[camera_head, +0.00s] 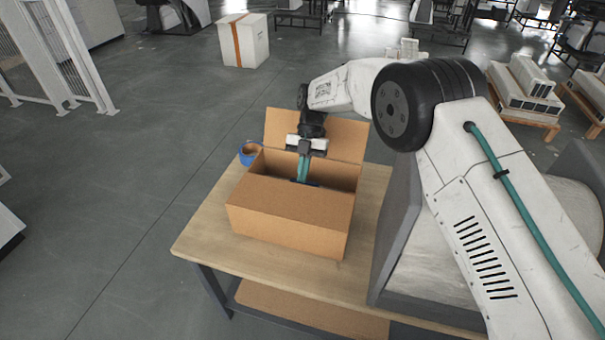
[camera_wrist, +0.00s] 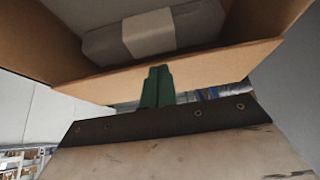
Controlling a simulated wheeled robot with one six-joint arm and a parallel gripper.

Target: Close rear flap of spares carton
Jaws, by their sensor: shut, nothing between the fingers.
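The spares carton (camera_head: 290,222), a brown cardboard box, stands on the wooden table. Its front flap (camera_head: 305,203) lies across the front part of the opening. Its rear flap (camera_head: 345,137) stands up and leans back, leaving the rear part of the opening uncovered. My gripper (camera_head: 303,178) points down over that opening, in front of the rear flap, with its green fingers together and empty. In the wrist view the shut fingers (camera_wrist: 157,86) overlap a cardboard edge (camera_wrist: 215,68). Behind that edge a grey packet with a paler band (camera_wrist: 150,32) lies inside. I cannot tell whether the fingers touch cardboard.
A blue round item (camera_head: 249,154), perhaps a tape roll, sits by the carton's rear left corner. A grey-walled container (camera_head: 398,225) stands close on the right. Bare tabletop (camera_head: 205,236) shows at the left. A white box with an orange band (camera_head: 243,41) is on the floor behind.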

